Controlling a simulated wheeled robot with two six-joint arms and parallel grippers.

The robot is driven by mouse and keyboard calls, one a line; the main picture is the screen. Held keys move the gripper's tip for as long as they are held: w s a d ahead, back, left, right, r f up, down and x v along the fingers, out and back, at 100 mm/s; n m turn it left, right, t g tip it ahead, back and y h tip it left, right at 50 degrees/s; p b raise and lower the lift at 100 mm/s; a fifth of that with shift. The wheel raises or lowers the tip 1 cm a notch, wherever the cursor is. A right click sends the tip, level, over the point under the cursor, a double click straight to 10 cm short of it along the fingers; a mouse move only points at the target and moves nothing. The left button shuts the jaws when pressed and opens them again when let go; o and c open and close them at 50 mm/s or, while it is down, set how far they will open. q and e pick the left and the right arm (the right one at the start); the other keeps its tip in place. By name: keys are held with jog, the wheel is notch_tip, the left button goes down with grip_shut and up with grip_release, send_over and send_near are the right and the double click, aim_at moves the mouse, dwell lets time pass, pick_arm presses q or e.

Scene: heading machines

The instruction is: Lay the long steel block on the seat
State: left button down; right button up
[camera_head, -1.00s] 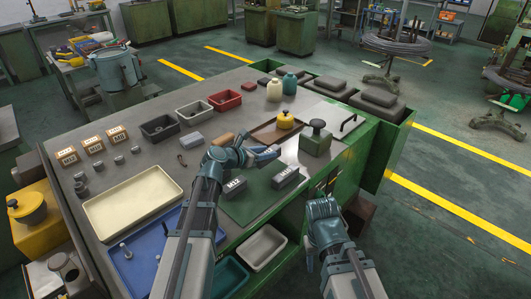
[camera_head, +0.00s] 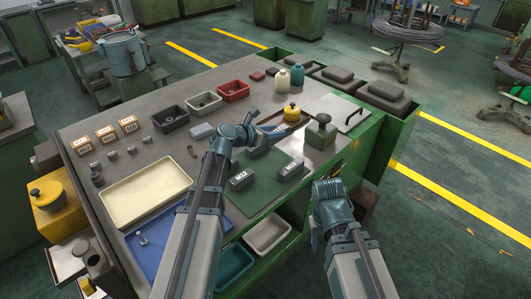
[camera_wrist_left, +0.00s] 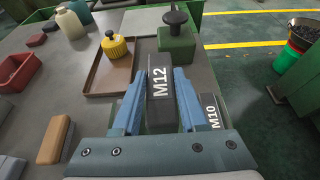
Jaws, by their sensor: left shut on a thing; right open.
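My left gripper (camera_head: 272,131) is shut on a dark grey steel block marked M12, seen between the blue fingers in the left wrist view (camera_wrist_left: 160,92). In the head view this dark block (camera_head: 258,151) shows partly below the gripper; I cannot tell whether it is clear of the surface. A similar block marked M10 (camera_head: 290,170) lies to the right, also in the left wrist view (camera_wrist_left: 210,112). Another labelled block (camera_head: 242,178) lies nearer, by my left arm. A dark green mat (camera_head: 262,195) lies under these blocks. My right gripper (camera_head: 316,238) is open beside the bench, its fingers mostly hidden. I cannot tell which part is the seat.
A brown tray (camera_wrist_left: 106,77) with a yellow knobbed piece (camera_head: 291,112) and a green block with a black knob (camera_head: 320,132) stand beyond. A cream tray (camera_head: 145,190) and a blue tray (camera_head: 165,235) lie left. Bins line the back.

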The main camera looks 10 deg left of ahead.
pick_arm(q)
jog(key=shift+f+b, duration=3.15)
jog(key=shift+b, duration=0.05)
notch_tip(320, 180, down, 4)
jog(key=b, duration=0.4)
jog(key=shift+r, duration=0.15)
jog(key=shift+c, duration=2.2)
grip_release()
